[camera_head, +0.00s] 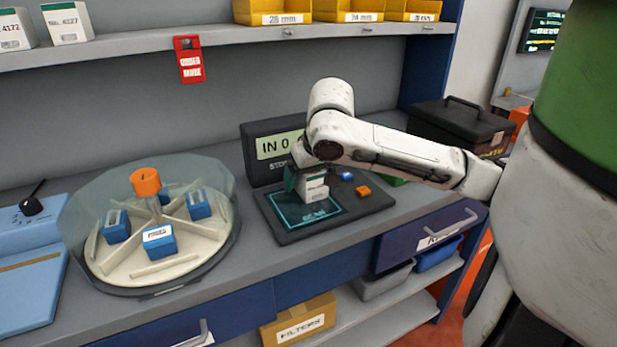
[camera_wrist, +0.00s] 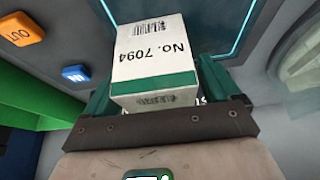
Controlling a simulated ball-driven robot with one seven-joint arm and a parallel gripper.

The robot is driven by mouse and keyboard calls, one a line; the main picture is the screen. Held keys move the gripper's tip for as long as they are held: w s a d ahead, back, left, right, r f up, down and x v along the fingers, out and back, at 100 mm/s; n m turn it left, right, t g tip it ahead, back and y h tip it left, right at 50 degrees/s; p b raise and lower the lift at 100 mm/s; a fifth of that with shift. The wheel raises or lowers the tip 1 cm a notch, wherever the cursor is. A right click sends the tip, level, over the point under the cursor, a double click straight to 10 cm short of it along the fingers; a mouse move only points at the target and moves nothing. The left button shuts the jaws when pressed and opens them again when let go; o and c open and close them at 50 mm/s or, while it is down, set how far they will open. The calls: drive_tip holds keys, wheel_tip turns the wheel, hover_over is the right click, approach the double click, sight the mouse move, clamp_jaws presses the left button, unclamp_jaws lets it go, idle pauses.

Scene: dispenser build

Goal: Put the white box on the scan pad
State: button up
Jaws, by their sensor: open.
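The white box (camera_head: 316,189) has a green band and the label "No. 7094", which reads upside down in the wrist view (camera_wrist: 154,52). It stands upright at the back right part of the scan pad (camera_head: 290,217), a dark square with a glowing cyan outline. Its base looks at pad level, but I cannot tell for sure that it rests there. My gripper (camera_head: 308,178) comes down from above. Its green fingers (camera_wrist: 155,88) are open on either side of the box. Part of the pad is hidden behind the box and gripper.
The pad's console has an "IN 0" display (camera_head: 277,145), a blue button (camera_wrist: 76,73) and an orange "OUT" button (camera_wrist: 20,30). A round glass-walled carousel (camera_head: 150,268) with blue bins stands at left. A black toolbox (camera_head: 457,128) stands at right. A shelf (camera_head: 215,37) runs above.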

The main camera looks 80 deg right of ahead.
drive_tip(key=p+v, duration=0.2)
drive_tip(key=v, duration=0.9)
drive_tip(key=shift+s+a+r, duration=0.15)
drive_tip(key=shift+s+r, duration=0.05)
drive_tip(key=shift+r, duration=0.1)
